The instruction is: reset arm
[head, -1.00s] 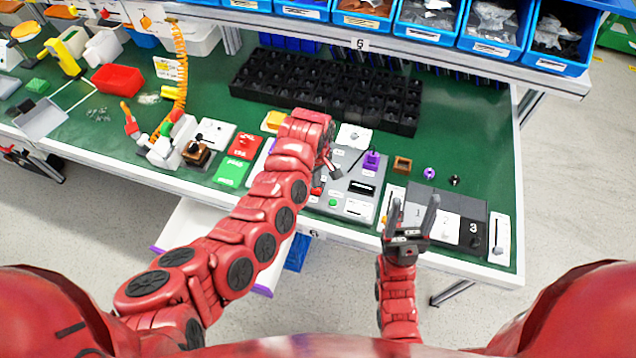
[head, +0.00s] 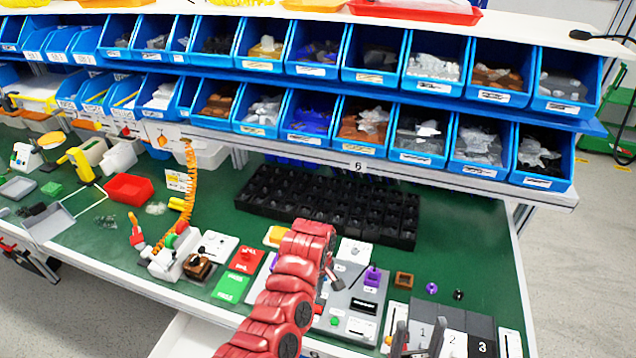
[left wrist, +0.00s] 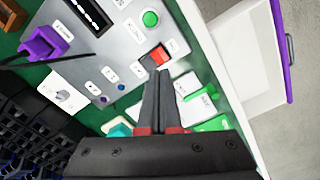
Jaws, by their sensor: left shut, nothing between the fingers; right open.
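The grey control panel (head: 352,302) lies on the green bench under my left arm. It also fills the upper left of the left wrist view (left wrist: 112,62). A white plate with a small knob (left wrist: 63,95) lies further left.
A black compartment tray (head: 325,205) lies at the back. Blue bins (head: 365,135) fill the shelves above. A purple block (head: 372,276) and brown square (head: 404,280) stand on the right. Numbered boxes (head: 453,325) lie at the front right. Green bench (head: 470,225) is bare at the right.

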